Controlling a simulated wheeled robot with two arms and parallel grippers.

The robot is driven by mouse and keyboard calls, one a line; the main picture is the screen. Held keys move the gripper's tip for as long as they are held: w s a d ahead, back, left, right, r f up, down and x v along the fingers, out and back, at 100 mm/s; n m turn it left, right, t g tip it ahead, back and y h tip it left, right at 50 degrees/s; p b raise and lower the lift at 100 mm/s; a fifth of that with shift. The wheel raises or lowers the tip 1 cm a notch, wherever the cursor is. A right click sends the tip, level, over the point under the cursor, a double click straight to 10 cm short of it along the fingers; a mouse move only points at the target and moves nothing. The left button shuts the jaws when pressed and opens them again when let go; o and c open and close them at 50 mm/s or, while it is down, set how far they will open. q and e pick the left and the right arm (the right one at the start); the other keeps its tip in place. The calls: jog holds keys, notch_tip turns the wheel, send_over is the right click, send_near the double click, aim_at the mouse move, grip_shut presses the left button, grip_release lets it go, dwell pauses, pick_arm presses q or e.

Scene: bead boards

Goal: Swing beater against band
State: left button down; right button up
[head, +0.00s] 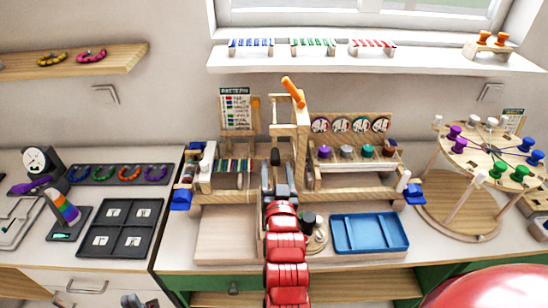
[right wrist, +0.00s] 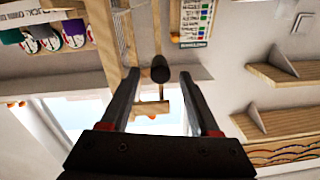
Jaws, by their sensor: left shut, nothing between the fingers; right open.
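A wooden loom-like frame (head: 303,140) stands in the middle of the counter. A dark knob (head: 275,157), apparently the beater's handle, shows at its centre. A striped band of threads (head: 236,166) lies at the frame's left. My right gripper (head: 277,175) is open in front of the frame. In the right wrist view, the knob (right wrist: 160,68) on a thin rod appears between the open fingertips (right wrist: 159,76); whether it touches them I cannot tell. My left gripper (head: 140,301) is shut and empty at the bottom edge. The rest of the beater is partly hidden.
An orange handle (head: 293,92) sticks up above the frame. A blue tray (head: 370,232) and a pale wooden tray (head: 227,234) lie in front. A dark container (head: 308,220) stands beside my right arm. A round peg rack (head: 490,155) is at the right.

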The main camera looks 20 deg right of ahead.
aim_at(274, 151)
jog(key=p+x, duration=0.1)
jog(key=x, duration=0.6)
jog(key=shift+w+d+r+p, duration=0.1)
jog(key=shift+w+p, duration=0.25)
grip_shut()
dwell(1.1)
